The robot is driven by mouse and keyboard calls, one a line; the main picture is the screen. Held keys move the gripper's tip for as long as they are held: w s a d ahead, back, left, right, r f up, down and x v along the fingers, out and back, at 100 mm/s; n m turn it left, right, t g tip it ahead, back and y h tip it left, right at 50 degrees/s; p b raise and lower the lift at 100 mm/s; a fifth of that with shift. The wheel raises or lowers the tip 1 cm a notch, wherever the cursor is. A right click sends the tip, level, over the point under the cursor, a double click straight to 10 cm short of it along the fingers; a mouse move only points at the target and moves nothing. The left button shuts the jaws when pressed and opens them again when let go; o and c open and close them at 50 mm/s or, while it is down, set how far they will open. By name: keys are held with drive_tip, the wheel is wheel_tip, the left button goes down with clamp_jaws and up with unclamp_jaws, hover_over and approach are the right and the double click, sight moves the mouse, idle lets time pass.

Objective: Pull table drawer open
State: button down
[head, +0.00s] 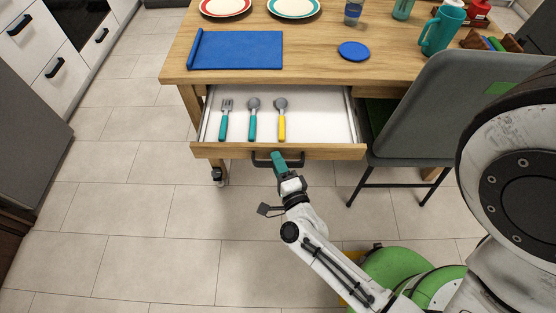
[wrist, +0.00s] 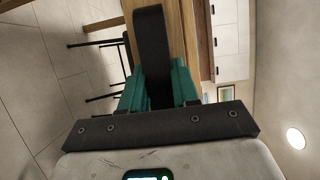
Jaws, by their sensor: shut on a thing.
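The table drawer (head: 310,152) stands pulled out from the wooden table (head: 330,70), and its white inside shows. A fork (head: 225,120) and a spoon (head: 252,120) with teal handles and a spoon with a yellow handle (head: 281,120) lie in it. My gripper (head: 278,162) has its teal fingers shut on the dark drawer handle (head: 262,163) at the drawer front. In the wrist view the dark handle (wrist: 151,50) passes between the teal fingers of my gripper (wrist: 158,85).
A grey chair (head: 425,110) stands close to the right of the drawer. A blue mat (head: 240,50), plates and a teal jug (head: 441,30) are on the table. White cabinets (head: 40,40) stand at the left. The tiled floor before the drawer is clear to the left of my arm.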

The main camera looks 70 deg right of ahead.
drive_tip(key=shift+f, duration=0.1)
drive_tip(key=c, duration=0.9)
unclamp_jaws()
drive_tip(key=b+v, duration=0.1)
drive_tip(key=v, duration=0.9)
drive_tip(key=shift+s+a, duration=0.25)
drive_tip(key=shift+a, duration=0.05)
